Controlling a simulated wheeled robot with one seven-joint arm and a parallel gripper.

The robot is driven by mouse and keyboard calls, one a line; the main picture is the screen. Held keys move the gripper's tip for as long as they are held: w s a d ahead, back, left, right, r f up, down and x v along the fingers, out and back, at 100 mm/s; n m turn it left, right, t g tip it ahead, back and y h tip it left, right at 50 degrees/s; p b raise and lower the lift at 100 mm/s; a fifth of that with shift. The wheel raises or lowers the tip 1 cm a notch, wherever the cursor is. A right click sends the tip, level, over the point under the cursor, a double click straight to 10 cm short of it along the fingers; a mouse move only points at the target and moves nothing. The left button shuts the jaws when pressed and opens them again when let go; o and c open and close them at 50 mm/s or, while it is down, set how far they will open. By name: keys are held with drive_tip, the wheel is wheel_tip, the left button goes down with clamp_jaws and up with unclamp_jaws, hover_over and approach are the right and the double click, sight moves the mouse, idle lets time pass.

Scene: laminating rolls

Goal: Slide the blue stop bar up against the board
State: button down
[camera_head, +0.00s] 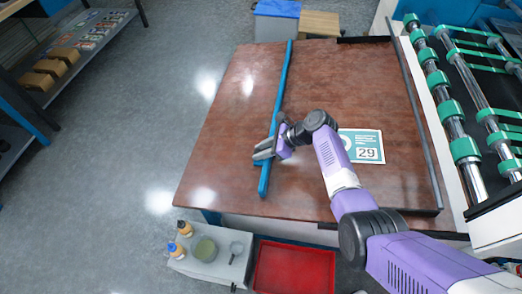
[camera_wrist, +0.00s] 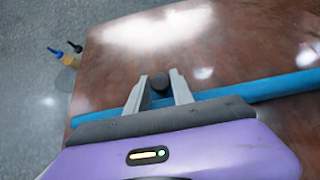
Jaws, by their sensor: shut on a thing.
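The blue stop bar (camera_head: 283,80) lies lengthwise across the brown table, slightly slanted. In the wrist view the bar (camera_wrist: 260,90) crosses behind my fingers. My gripper (camera_head: 263,154) is at the bar's near part, its fingers reaching over it to the left. In the wrist view my gripper (camera_wrist: 159,88) is shut on a dark round knob (camera_wrist: 159,82) at the bar. The board (camera_head: 366,146), a white and teal sheet marked 29, lies flat to the right of the bar, with bare table between them. My arm hides the board's left part.
The brown table top (camera_head: 225,115) is clear left of the bar. A dark rail (camera_head: 415,110) runs along its right side, beside rollers with green rings (camera_head: 466,150). A red tray (camera_head: 294,268) and a grey stand with bottles (camera_head: 205,255) are below the near edge.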

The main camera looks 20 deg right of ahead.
idle(0.4)
drive_tip(key=s+d+r+p, duration=0.1)
drive_tip(key=s+d+p, duration=0.1)
drive_tip(key=s+d, duration=0.1)
drive_tip(key=s+d+r+p, duration=0.1)
drive_tip(key=s+d+p, duration=0.1)
drive_tip(key=d, duration=0.3)
drive_tip(key=s+d+r+p, duration=0.1)
drive_tip(key=s+d+p, duration=0.2)
drive_tip(key=d, duration=0.1)
drive_tip(key=shift+s+d+p, duration=0.3)
drive_tip(key=shift+d+p, duration=0.05)
drive_tip(key=shift+s+d, duration=0.3)
drive_tip(key=shift+d, duration=0.15)
drive_tip(key=c, duration=1.1)
unclamp_jaws()
drive_tip(key=shift+p+v, duration=0.65)
drive_tip(key=shift+v, duration=3.3)
